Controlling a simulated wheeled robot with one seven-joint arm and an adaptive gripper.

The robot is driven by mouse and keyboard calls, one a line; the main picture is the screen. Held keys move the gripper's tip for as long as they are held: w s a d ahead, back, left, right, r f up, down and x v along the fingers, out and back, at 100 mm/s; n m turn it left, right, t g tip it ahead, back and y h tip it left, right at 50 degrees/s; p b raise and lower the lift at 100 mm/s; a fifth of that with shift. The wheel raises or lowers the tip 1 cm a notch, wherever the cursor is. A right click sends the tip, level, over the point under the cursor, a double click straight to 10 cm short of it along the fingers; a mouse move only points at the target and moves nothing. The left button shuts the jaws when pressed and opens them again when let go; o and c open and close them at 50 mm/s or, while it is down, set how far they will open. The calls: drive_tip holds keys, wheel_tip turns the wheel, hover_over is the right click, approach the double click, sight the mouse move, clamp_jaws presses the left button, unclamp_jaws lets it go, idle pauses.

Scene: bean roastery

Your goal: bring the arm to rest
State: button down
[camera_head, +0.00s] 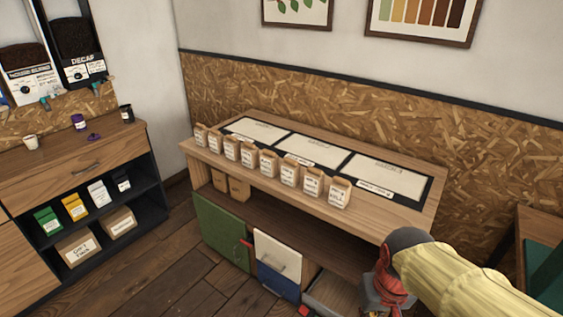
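My arm enters at the lower right, with a yellow link, a dark joint and a red wrist part bent downward. My gripper (374,301) shows only as a small grey part below the red wrist, at the bottom edge. Its fingertips are cut off or hidden, so I cannot tell whether it is open, shut or holding anything. It is in front of the right end of the wooden bench (405,222), by a lower drawer (328,297) that appears pulled out.
A row of several labelled paper bags (268,162) stands along the bench's front edge, beside three pale panels (388,176). Green (222,233) and white (277,255) fronts are below. A shelf cabinet (95,160) stands left. The wooden floor (180,270) between is clear.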

drive_tip(key=s+r+t, duration=0.4)
drive_tip(key=r, duration=0.6)
drive_tip(key=shift+r+p, duration=0.15)
drive_tip(key=shift+p, duration=0.2)
drive_tip(key=c, duration=2.6)
unclamp_jaws()
